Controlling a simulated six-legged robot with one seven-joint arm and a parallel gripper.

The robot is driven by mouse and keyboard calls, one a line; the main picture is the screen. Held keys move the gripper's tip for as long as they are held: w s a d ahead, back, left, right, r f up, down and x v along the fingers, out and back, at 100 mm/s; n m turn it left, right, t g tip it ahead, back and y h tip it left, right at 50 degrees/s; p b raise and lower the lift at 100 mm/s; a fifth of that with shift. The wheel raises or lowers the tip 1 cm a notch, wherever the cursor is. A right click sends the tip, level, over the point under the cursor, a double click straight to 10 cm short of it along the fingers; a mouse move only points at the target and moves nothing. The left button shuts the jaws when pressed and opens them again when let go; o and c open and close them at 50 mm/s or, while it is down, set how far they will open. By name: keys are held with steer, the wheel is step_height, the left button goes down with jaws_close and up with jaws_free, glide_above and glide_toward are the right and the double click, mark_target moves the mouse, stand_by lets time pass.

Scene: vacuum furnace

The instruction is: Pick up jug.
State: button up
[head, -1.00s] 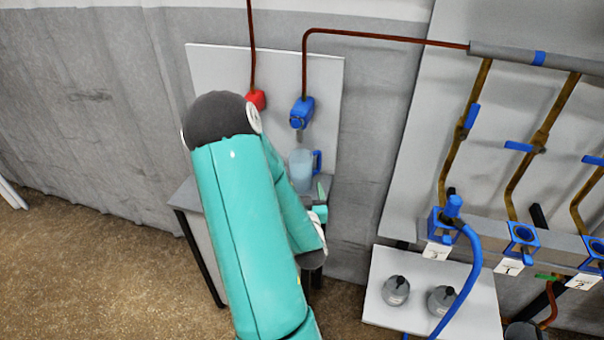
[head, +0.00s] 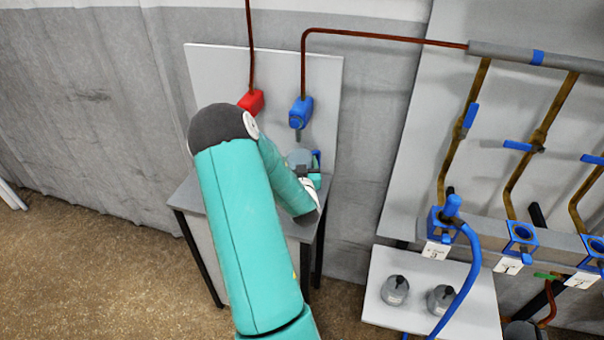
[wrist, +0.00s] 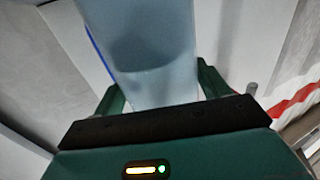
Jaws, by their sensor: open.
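The jug (head: 298,158) is a translucent pale blue-grey vessel with a blue handle. It stands on the small grey table (head: 187,194) under the blue tap (head: 300,112). My gripper (head: 314,168) is at the jug's right side in the head view, partly hidden behind my arm. In the wrist view, the jug (wrist: 150,55) fills the upper middle and lies between the two green fingers of my open gripper (wrist: 160,88). A blue strip shows along its left edge there. I cannot tell whether either finger touches the jug.
A red tap (head: 251,101) hangs left of the blue one, before a white back panel (head: 215,75). To the right, a white low table (head: 395,320) holds two grey flasks. A blue hose (head: 472,270) hangs over it from the valve rack.

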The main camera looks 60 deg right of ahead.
steer(key=shift+w+d, duration=0.2)
steer(key=shift+d, duration=0.15)
steer(key=c, duration=1.6)
steer(key=shift+r, duration=0.15)
